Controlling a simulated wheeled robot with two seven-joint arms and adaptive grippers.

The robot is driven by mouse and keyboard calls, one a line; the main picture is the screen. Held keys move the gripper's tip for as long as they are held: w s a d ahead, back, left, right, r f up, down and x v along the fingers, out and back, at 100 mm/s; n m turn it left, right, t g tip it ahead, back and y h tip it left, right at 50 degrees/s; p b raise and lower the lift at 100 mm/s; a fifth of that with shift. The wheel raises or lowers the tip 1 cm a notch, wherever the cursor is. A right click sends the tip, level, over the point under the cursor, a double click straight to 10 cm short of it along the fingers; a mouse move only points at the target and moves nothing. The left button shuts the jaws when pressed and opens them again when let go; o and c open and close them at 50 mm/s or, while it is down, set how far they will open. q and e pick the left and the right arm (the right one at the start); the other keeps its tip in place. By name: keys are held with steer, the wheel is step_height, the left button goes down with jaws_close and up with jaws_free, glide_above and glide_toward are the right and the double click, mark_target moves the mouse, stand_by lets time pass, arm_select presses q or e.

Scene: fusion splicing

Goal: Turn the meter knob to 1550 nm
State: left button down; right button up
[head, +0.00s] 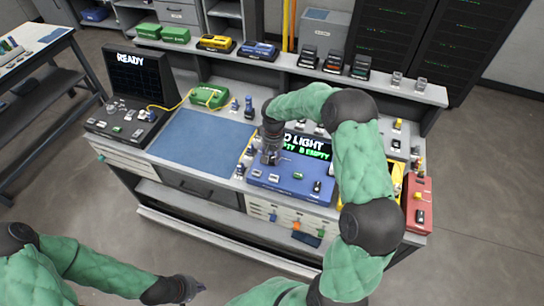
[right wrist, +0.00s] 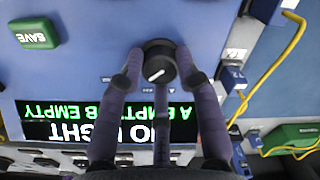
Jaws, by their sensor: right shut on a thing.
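The meter (head: 290,180) is a blue unit on the bench with a dark display (head: 305,146). The display reads "NO LIGHT" and "A EMPTY B EMPTY", upside down in the right wrist view (right wrist: 100,122). The meter knob (right wrist: 158,62) is black and round with a short white pointer mark. My right gripper (right wrist: 156,66) has its fingers around the knob and is shut on it; in the head view (head: 270,156) it covers the knob. No wavelength marking is readable. My left gripper (head: 192,289) hangs low in front of the bench, away from the meter; its finger opening is unclear.
A green SAVE button (right wrist: 35,33) is on the meter panel. A blue mat (head: 193,138) lies left of the meter, beside a splicer with a READY screen (head: 140,75). A red case (head: 417,205) stands right. A yellow cable (right wrist: 275,70) runs near the meter.

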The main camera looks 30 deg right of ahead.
mark_target(273, 158)
steer(key=shift+m, duration=0.5)
steer(key=o, duration=1.1)
steer(key=shift+w, duration=0.1)
steer(key=shift+o, duration=0.2)
step_height(273, 158, up, 12)
steer(key=shift+d, duration=0.15)
steer(key=shift+f, duration=0.1)
